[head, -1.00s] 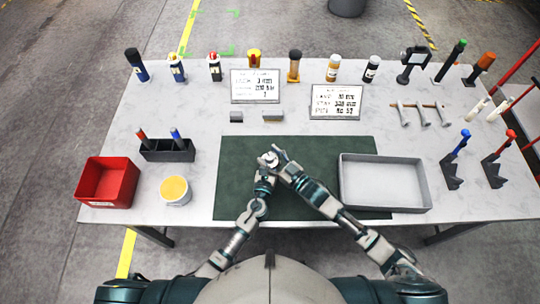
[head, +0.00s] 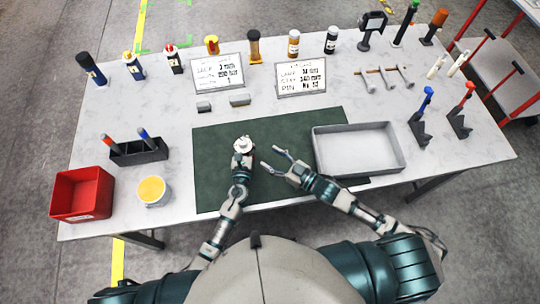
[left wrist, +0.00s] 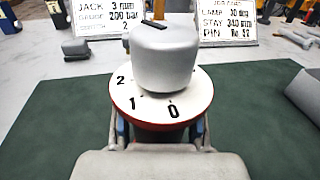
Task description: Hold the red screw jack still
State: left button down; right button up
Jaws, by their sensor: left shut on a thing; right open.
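The screw jack has a grey knob with a dark mark on top, above a white dial with a red rim. In the head view the jack (head: 243,145) is on the green mat (head: 215,185). In the left wrist view the jack's dial (left wrist: 190,98) shows 0, 1 and 2, with the 0 towards my wrist. My left gripper (head: 241,157) is shut on the jack below the dial; the wrist view shows its fingers (left wrist: 160,133) at both sides, and the red body is mostly hidden. My right gripper (head: 271,157) is open and empty, just right of the jack and apart from it.
Two sign cards (head: 218,74) (head: 301,77) and two small grey blocks (head: 204,106) (head: 240,100) are behind. Bare mat lies around the jack.

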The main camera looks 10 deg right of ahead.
pick_arm(q)
jog(key=c, duration=0.6)
grip_release()
jog(key=shift+c, duration=0.2)
